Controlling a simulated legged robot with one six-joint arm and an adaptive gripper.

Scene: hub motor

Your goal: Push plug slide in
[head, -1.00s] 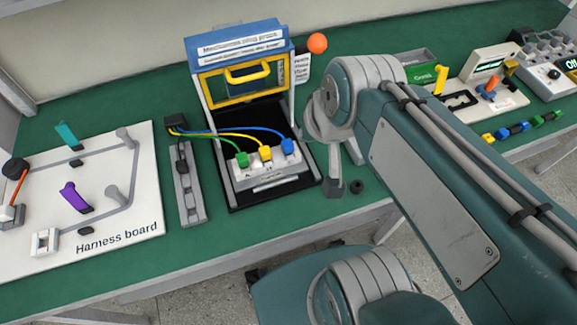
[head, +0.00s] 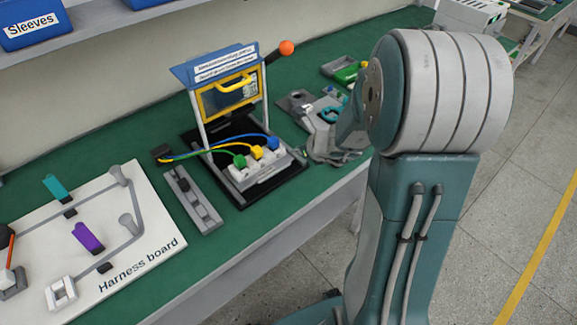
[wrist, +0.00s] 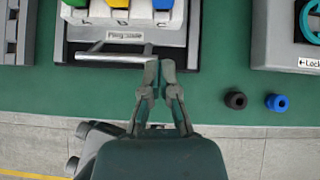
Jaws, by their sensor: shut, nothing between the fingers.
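The plug slide (wrist: 122,36) is a white labelled block at the top of the wrist view, with green, yellow and blue plugs in it and a silver bar handle (wrist: 105,57) on its front. My gripper (wrist: 158,66) is shut and empty. Its tips show at the right end of the handle, over the front of the black base; I cannot tell whether they touch it. In the head view the plug slide (head: 262,174) sits on the black base below the raised yellow-framed guard (head: 230,96). My wrist is right of it; the fingertips are not clear there.
A grey rail (head: 192,200) and the harness board (head: 125,245) lie to the left. A black ring (wrist: 236,100) and a blue ring (wrist: 277,102) lie on the green bench, right of my gripper. A grey fixture (wrist: 290,35) stands further right. The bench's front edge is close.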

